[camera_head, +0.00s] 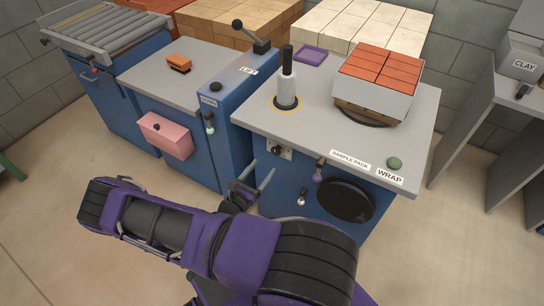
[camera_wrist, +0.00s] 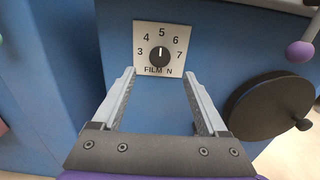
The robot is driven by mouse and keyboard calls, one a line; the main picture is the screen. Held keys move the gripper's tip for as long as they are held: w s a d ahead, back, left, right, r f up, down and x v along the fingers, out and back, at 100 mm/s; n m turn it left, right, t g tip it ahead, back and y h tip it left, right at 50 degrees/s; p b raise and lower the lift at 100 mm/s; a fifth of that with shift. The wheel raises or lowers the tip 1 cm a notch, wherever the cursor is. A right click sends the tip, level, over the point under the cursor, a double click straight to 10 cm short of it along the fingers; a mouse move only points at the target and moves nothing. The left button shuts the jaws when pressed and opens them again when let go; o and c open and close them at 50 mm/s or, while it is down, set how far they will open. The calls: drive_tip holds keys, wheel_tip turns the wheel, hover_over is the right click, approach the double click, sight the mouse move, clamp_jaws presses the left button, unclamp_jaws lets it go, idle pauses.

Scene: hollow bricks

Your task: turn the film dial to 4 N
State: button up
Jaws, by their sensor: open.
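The film dial (camera_wrist: 160,57) is a small black knob on a white plate marked 3 to 7 and "FILM N". Its white mark points up, towards the 5. In the head view the dial plate (camera_head: 279,152) is on the blue front of the wrapping machine, partly shown. My gripper (camera_head: 258,177) is in front of that panel, open and empty. In the wrist view the two fingertips of my gripper (camera_wrist: 159,75) are apart on either side of the lower plate, with the knob centred just above the gap between them. Contact with the knob is not visible.
A black handwheel (camera_head: 346,200) and a purple-knobbed lever (camera_head: 319,170) are right of the dial. Above, the grey top carries a film roll (camera_head: 287,90) and a pack of red bricks (camera_head: 378,75). The blue lift column (camera_head: 228,110) stands left.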

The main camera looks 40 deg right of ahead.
sight(275, 153)
drive_tip(key=x, duration=0.7)
drive_tip(key=shift+d, duration=0.1)
clamp_jaws()
